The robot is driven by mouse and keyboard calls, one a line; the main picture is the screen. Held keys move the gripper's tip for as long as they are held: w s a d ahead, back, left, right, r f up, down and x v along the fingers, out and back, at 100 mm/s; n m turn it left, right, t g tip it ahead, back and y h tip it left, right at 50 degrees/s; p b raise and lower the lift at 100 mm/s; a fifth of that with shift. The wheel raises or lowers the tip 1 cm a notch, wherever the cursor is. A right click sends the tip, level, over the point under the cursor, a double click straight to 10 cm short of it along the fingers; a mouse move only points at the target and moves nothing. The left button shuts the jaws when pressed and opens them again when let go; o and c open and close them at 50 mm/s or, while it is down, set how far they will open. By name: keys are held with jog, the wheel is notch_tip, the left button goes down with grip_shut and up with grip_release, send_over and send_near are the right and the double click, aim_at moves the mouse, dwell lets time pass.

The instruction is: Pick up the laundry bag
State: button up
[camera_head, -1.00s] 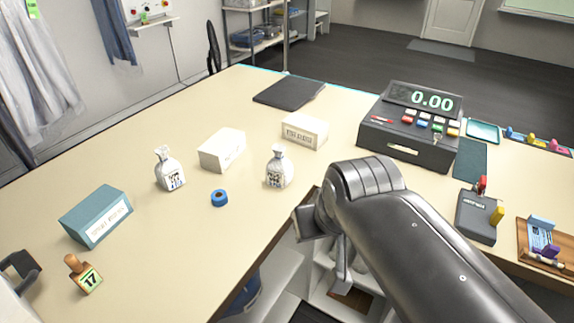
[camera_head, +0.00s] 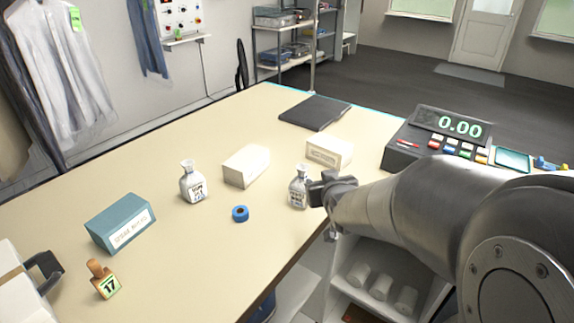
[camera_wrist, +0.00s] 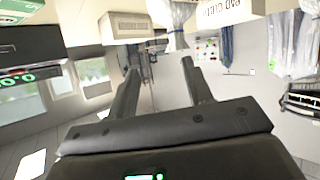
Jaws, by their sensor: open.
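Two small white tied bags with dark printed labels stand upright on the counter in the head view. One bag (camera_head: 193,184) stands at the left, and the other bag (camera_head: 298,188) stands nearer the counter's front edge. I cannot tell which is meant as the laundry bag. My gripper (camera_head: 317,190) is just right of the nearer bag, partly overlapping its edge in view. In the wrist view my gripper (camera_wrist: 160,72) has its fingers apart with nothing between them. A whitish bag (camera_wrist: 172,14) shows beyond the fingertips, cut by the top edge. Contact cannot be told.
A blue tape roll (camera_head: 240,213), a white box (camera_head: 247,165) and a labelled box (camera_head: 329,152) stand near the bags. A teal box (camera_head: 120,223) and a stamp (camera_head: 104,279) are left. The register (camera_head: 440,143) is right, and a dark folder (camera_head: 315,112) lies behind.

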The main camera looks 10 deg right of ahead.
aim_at(300, 168)
jog(key=shift+w+a+f+n+t+y, duration=0.25)
jog(key=shift+w+f+t+y, duration=0.35)
jog(key=shift+w+f+t, duration=0.3)
jog(key=shift+w+a+f+n+t+y, duration=0.15)
jog(key=shift+w+a+f+t+y, duration=0.15)
jog(key=shift+w+f+t+y, duration=0.5)
jog(key=shift+w+a+f+n+t+y, duration=0.35)
jog(key=shift+w+f+t, duration=0.3)
jog(key=shift+w, duration=0.45)
jog(key=w, duration=0.2)
jog(key=w+a, duration=0.1)
jog(key=w, duration=0.4)
jog(key=shift+w+a, duration=0.1)
jog(key=shift+a, duration=0.05)
jog(key=shift+c, duration=0.4)
grip_shut()
